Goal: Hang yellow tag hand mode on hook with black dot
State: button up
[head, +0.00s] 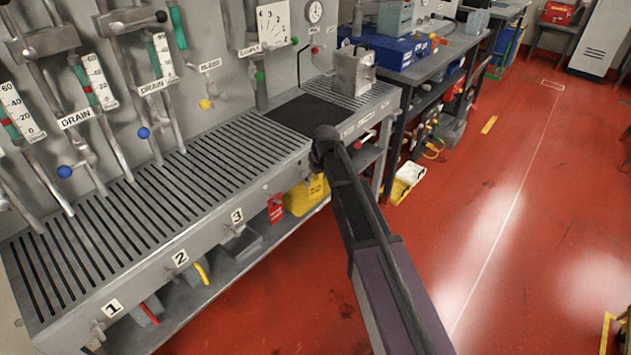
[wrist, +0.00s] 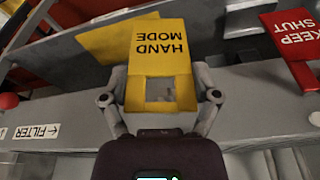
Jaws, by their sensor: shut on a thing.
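The yellow HAND MODE tag (wrist: 160,45) is held between the fingers of my gripper (wrist: 161,88) in the wrist view. Its lettering appears upside down there, and a square opening in its lower part shows grey behind it. In the head view my arm reaches to the front edge of the slotted bench (head: 205,150), and the arm hides most of the gripper and tag. A red KEEP SHUT tag (wrist: 293,45) is to the right of my gripper in the wrist view; a red tag (head: 275,208) hangs at the bench front. I cannot make out a hook with a black dot.
Hooks sit by numbers 1 (head: 112,308), 2 (head: 180,258) and 3 (head: 237,215) on the bench front. A yellow bin (head: 306,196) is on the lower shelf. A FILTER label (wrist: 37,131) shows in the wrist view. Red floor (head: 500,200) is open at right.

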jog(key=shift+w+a, duration=0.75)
jog(key=shift+a, duration=0.15)
jog(key=shift+w+a+f+b, duration=0.3)
jog(key=shift+a+f+b, duration=0.1)
jog(key=shift+f+b, duration=0.15)
jog(key=o, duration=0.8)
jog(key=shift+c, duration=0.2)
